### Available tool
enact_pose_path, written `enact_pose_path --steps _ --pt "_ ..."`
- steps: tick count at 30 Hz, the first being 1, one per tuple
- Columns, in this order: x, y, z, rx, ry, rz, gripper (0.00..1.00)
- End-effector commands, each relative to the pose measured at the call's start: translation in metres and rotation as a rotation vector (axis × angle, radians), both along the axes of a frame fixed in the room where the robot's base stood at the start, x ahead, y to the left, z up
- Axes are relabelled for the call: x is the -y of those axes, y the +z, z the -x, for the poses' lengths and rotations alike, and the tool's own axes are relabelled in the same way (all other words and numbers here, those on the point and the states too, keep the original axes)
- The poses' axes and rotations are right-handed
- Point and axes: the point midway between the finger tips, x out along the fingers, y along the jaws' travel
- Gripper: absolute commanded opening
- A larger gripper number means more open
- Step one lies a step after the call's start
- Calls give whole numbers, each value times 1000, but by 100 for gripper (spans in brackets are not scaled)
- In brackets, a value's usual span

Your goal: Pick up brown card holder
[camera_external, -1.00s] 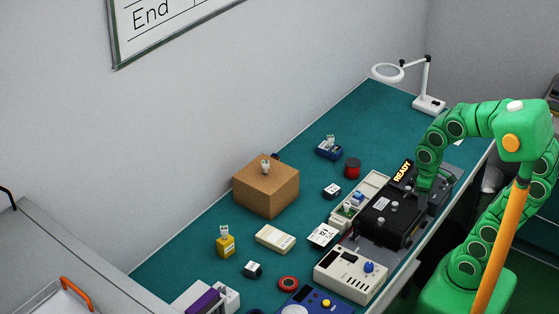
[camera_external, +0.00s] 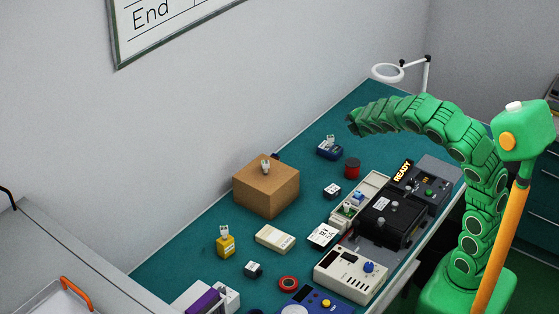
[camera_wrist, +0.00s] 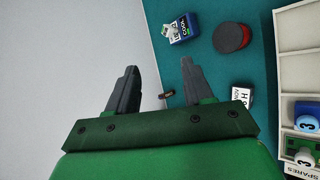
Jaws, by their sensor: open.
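A small brown piece (camera_wrist: 167,94), which looks like the brown card holder, lies by the wall edge of the bench in the wrist view, seen through the gap between my fingers. In the external view a small dark piece (camera_external: 275,156), probably the same thing, peeks out behind the cardboard box and is mostly hidden. My gripper (camera_external: 353,122) is above the back of the bench, to the right of that piece and well above it. In the wrist view my gripper (camera_wrist: 160,70) shows two dark fingers spread apart with nothing held.
A cardboard box (camera_external: 265,190) stands in front of the dark piece. A blue labelled block (camera_external: 329,152) and a dark red round container (camera_external: 352,168) stand below my gripper. The wall (camera_wrist: 70,70) is close behind. Trays and a black fixture (camera_external: 391,219) fill the right side.

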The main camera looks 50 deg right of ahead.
Motion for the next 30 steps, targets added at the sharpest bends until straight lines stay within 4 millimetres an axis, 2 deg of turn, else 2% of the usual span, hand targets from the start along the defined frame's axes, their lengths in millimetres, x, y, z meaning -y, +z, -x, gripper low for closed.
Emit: enact_pose_path --steps 3,7,14,17,22,27,30 --pt "14 -4 -40 -9 134 151 51" --pt "21 -13 -78 -29 289 312 51" --pt "14 -47 -141 -64 589 584 51" --pt "5 -68 -164 -74 724 694 51" --pt "-21 -112 -195 -73 959 867 51" --pt "-55 -160 -212 -39 1177 1012 51" --pt "-72 -182 -216 -13 1266 1069 51"
